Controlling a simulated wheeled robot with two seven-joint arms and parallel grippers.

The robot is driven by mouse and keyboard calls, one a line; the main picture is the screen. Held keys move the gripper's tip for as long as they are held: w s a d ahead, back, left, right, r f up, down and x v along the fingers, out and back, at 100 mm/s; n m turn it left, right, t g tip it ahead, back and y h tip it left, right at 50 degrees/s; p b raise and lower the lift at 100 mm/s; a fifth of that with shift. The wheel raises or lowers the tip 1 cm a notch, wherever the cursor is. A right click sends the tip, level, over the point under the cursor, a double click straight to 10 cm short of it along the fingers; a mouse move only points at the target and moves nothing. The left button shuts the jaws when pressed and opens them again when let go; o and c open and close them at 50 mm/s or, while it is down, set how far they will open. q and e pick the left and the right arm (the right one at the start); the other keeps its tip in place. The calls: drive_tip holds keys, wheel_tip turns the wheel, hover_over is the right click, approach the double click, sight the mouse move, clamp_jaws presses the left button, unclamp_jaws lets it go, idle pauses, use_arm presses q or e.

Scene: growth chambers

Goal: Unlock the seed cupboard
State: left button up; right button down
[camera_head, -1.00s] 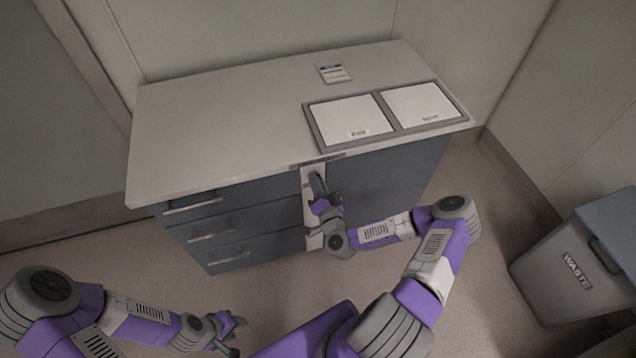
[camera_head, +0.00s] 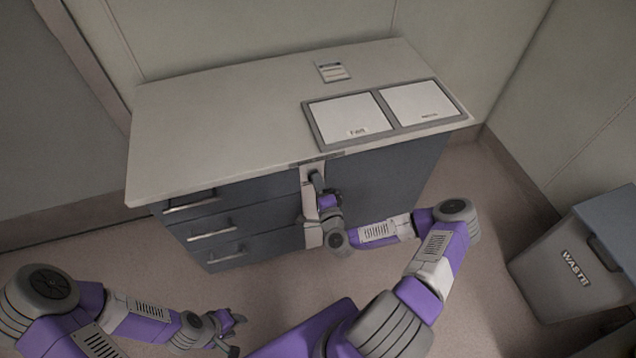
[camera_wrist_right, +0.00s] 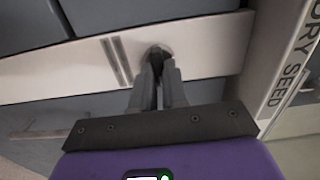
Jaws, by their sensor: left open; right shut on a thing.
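The seed cupboard (camera_head: 385,185) is the dark blue-grey front at the right of the bench; its door looks closed. A pale upright strip (camera_head: 311,172) runs between it and the drawers. In the right wrist view the pale strip (camera_wrist_right: 210,45) carries a dark round fitting (camera_wrist_right: 158,52), and DRY SEED lettering (camera_wrist_right: 290,70) shows at the right. My right gripper (camera_head: 317,180) is at this strip, shut on a small dark thing at the fitting; the fingers (camera_wrist_right: 158,82) mostly hide it. My left gripper (camera_head: 238,333) is open and empty, low above the floor at the left.
The bench top (camera_head: 220,130) bears a grey two-part tray (camera_head: 388,132) with white panels and a small label card (camera_head: 333,71). Several drawers with bar handles (camera_head: 212,231) are at the left. A grey waste bin (camera_head: 560,285) stands at the right. The floor in front is open.

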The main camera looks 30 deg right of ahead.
drive_tip(key=shift+m, duration=0.3)
drive_tip(key=c, duration=1.1)
unclamp_jaws()
drive_tip(key=shift+c, duration=0.2)
drive_tip(key=shift+s, duration=0.1)
drive_tip(key=p+v, duration=0.1)
drive_tip(key=v, duration=0.6)
drive_tip(key=shift+s+p, duration=0.2)
drive_tip(key=shift+p, duration=0.1)
drive_tip(key=shift+a, duration=0.1)
